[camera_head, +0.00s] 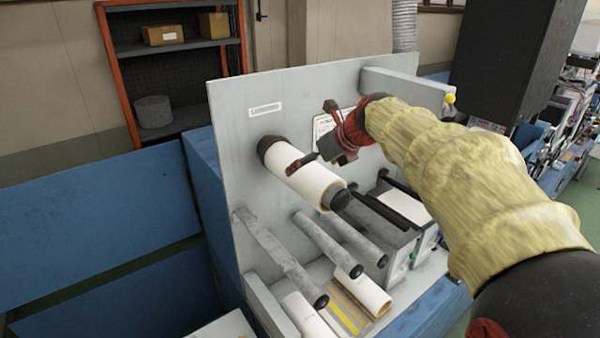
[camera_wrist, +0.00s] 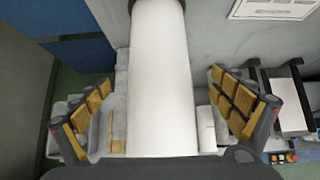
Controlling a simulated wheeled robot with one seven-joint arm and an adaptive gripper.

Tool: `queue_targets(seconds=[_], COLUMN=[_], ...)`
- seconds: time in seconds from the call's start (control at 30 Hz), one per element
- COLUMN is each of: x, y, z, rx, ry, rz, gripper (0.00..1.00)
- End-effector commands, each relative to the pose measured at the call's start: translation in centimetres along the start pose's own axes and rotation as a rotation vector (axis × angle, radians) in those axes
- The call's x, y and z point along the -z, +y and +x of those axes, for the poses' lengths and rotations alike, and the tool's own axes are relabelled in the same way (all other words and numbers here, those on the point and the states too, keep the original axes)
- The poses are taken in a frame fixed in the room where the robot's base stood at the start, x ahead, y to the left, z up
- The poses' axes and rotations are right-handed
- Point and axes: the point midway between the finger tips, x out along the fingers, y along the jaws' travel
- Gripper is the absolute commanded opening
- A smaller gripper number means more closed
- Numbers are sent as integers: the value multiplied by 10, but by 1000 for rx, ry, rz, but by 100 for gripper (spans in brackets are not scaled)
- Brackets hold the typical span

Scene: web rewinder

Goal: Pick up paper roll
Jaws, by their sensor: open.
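A white paper roll (camera_head: 305,181) sits on a dark spindle that sticks out of the upright grey panel. My gripper (camera_head: 325,160) is at the roll, and one of its fingers shows against the roll's upper side. In the wrist view the same roll (camera_wrist: 163,95) runs between the spread fingers of my gripper (camera_wrist: 160,82). The fingers are open, one on each side of the roll, with gaps left and right. The far finger is largely hidden in the head view.
Smaller white rolls (camera_head: 362,291) (camera_head: 303,314) lie on the machine bed. Grey boxes stand at right. An orange-framed shelf (camera_head: 190,52) with cartons is behind, and blue panels (camera_head: 90,222) are at left.

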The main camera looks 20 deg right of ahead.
Motion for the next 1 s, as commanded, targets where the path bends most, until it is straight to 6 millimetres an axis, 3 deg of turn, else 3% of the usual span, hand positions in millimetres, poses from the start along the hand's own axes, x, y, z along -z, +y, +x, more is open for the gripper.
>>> queue_targets(seconds=[0.43,0.7,1.0], x=[4,4,4], y=[2,2,2], z=[53,56,56], rx=[-2,0,-1], ry=[2,1,1], rz=[-1,-1,-1], gripper=[95,95,79])
